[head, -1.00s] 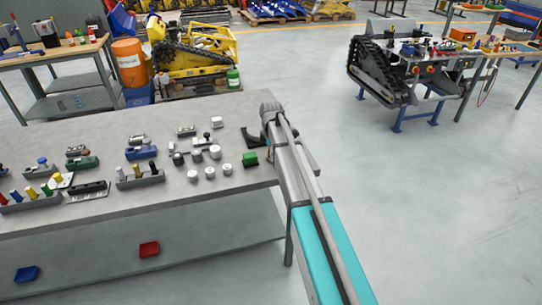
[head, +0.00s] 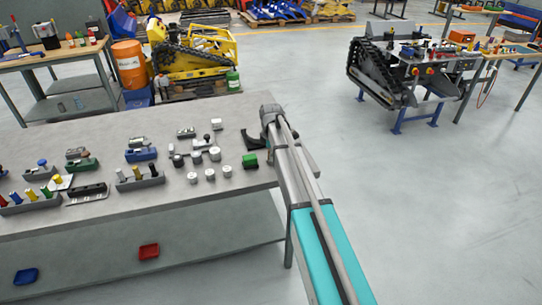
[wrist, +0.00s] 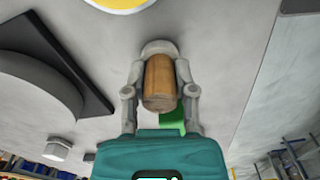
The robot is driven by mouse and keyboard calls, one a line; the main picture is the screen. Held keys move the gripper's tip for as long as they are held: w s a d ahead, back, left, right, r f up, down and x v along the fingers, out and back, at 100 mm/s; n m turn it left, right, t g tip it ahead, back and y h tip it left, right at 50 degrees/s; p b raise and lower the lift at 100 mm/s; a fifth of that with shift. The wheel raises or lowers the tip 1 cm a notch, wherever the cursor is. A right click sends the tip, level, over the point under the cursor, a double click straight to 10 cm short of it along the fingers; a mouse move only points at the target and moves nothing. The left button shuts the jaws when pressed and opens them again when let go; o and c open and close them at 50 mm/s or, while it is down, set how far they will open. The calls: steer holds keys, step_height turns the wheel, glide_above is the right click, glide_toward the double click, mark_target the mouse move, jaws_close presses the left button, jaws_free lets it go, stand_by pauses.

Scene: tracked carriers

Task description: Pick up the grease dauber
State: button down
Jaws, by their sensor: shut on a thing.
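The grease dauber shows in the wrist view as a wooden, cylinder-shaped handle (wrist: 160,82). My gripper (wrist: 160,70) is shut on it, one finger against each side. The rounded grey part past the wood is partly covered by the fingers, and I cannot tell whether it belongs to the dauber. In the head view my arm reaches over the right end of the workbench (head: 110,220). The wrist hides the fingers and the dauber there, so their height above the bench cannot be told.
A green block (head: 250,159) and a black curved part (head: 253,141) lie close left of my wrist. Several pale round parts and carriers with coloured pegs stand farther left. The bench's right edge is near my arm; open floor lies beyond.

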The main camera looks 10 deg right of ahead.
steer(key=shift+r, duration=0.15)
step_height(320, 180, up, 2)
steer(key=shift+r+p, duration=0.1)
steer(key=shift+p, duration=1.05)
steer(key=s+r+p, duration=1)
steer(key=s, duration=0.4)
steer(key=shift+r+p, duration=0.2)
steer(key=shift+p, duration=0.1)
steer(key=c, duration=1)
jaws_free()
jaws_close()
